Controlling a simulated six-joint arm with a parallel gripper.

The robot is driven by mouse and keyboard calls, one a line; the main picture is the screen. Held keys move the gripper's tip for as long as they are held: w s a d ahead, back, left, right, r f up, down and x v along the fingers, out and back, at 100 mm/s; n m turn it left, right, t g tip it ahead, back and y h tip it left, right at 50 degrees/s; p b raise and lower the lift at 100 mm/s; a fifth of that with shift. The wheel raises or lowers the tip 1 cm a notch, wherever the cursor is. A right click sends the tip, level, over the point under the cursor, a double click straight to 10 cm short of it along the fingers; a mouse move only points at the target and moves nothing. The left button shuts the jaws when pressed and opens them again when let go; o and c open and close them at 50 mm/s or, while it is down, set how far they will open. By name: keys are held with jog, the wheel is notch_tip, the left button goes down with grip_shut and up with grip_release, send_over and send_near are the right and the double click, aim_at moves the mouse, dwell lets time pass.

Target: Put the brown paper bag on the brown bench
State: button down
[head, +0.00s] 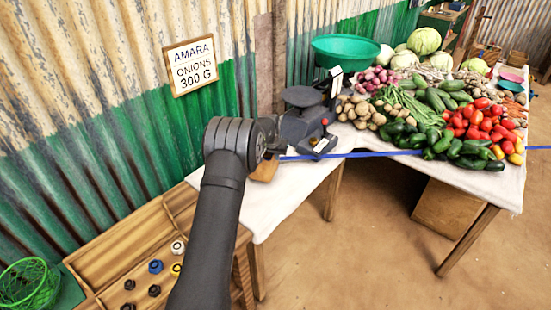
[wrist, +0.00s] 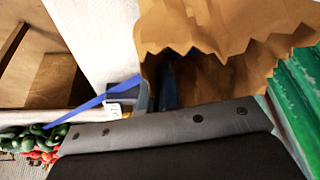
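The brown paper bag (wrist: 220,25) fills the upper right of the wrist view, its zigzag-edged mouth open towards the camera. In the head view a small brown patch (head: 265,170), apparently part of the bag, shows beside my arm at the white cloth's left end. My gripper is at the bag's mouth; its dark body (wrist: 180,140) shows in the wrist view. Its fingertips are hidden, so I cannot tell whether it grips the bag.
A dark scale (head: 303,125) stands just right of my gripper. A blue strap (head: 400,153) crosses the table (head: 285,195) front. Vegetables (head: 440,115) crowd the right side. A wooden tray (head: 115,262) with weights lies lower left, near a green basket (head: 28,285). The middle floor is clear.

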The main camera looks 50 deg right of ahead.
jog(key=shift+f, duration=0.65)
jog(key=shift+f, duration=0.1)
jog(key=c, duration=1.7)
grip_release()
jog(key=shift+a+r, duration=0.1)
jog(key=shift+r, duration=0.35)
jog(key=v, duration=1)
jog(key=shift+s+a+r, duration=0.15)
jog(key=shift+a+r, duration=0.05)
jog(key=o, duration=0.6)
jog(key=shift+a+r, duration=0.15)
jog(key=shift+r, duration=0.2)
jog(key=o, duration=1.1)
